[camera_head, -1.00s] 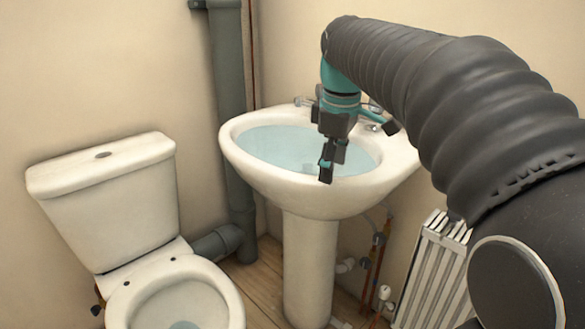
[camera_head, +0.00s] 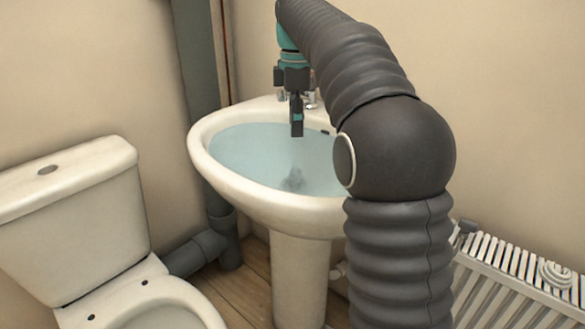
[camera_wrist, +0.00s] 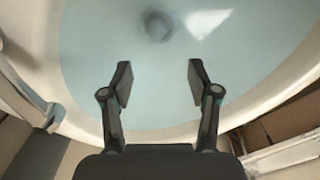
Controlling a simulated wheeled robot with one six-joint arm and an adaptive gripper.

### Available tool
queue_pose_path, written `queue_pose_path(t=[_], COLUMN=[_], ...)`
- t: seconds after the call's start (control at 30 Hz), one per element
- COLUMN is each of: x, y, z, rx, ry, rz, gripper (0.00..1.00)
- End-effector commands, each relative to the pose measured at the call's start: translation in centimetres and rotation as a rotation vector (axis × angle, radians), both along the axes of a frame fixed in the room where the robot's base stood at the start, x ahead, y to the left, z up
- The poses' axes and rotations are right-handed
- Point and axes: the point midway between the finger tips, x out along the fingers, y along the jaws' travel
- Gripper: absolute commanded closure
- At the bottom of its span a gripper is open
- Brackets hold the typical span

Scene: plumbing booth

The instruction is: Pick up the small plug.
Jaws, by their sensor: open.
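My gripper (camera_head: 297,131) hangs pointing down above the basin of the white sink (camera_head: 232,183). In the wrist view my gripper (camera_wrist: 158,84) is open and empty, its two fingers apart over pale blue water (camera_wrist: 95,40). A blurred dark round shape (camera_wrist: 156,25) shows under the water, beyond the fingertips in the wrist view. The head view shows a dark blurred shape (camera_head: 293,181) low in the basin, below and apart from my gripper. I cannot tell whether this is the small plug or the drain hole.
Taps (camera_head: 311,98) stand at the sink's back rim, close behind my gripper. A toilet (camera_head: 75,220) is on the left, and a dark grey pipe (camera_head: 196,70) runs up the wall. A white radiator (camera_head: 510,285) is at the lower right. My arm covers the sink's right side.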

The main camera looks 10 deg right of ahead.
Motion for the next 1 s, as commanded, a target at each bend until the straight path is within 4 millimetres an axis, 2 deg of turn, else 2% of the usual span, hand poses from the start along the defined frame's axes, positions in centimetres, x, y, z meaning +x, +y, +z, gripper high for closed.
queue_pose_path(t=[0.13, 0.4, 0.77, 1.0], x=[0.0, -0.1, 0.0, 0.0], y=[-0.2, -0.7, -0.5, -0.4], z=[-1.6, -6.3, -9.1, -12.6], rx=[0.000, 0.000, 0.000, 0.000], ry=[0.001, 0.002, 0.001, 0.000], rz=[-0.001, -0.011, -0.008, -0.006], gripper=[0.40, 0.40, 0.40, 0.40])
